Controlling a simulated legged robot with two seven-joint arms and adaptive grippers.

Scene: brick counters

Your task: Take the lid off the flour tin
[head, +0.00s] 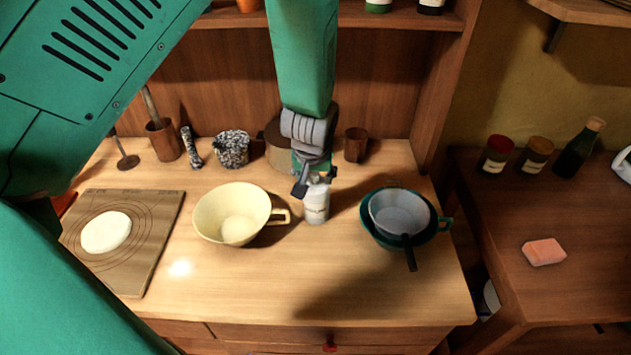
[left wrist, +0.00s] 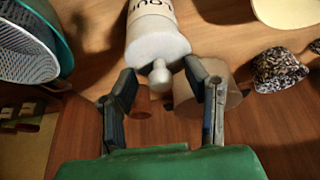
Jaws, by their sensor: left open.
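The flour tin (head: 317,208) is a small white canister standing upright near the middle of the counter. In the left wrist view, its body (left wrist: 150,8) carries dark lettering, partly cut off. Its white lid (left wrist: 157,46) is on the tin, with a round knob (left wrist: 160,74) on top. My left gripper (head: 315,182) hangs over the tin from above. In the left wrist view, its open fingers (left wrist: 162,72) stand on either side of the knob, with gaps showing. My right gripper is not in view.
A cream bowl (head: 232,211) stands left of the tin. A grey colander (head: 399,213) sits in a teal pot to the right. Behind are a wooden cup (head: 355,146) and a stone mortar (head: 232,149). A board (head: 150,245) with dough lies left. The front counter is clear.

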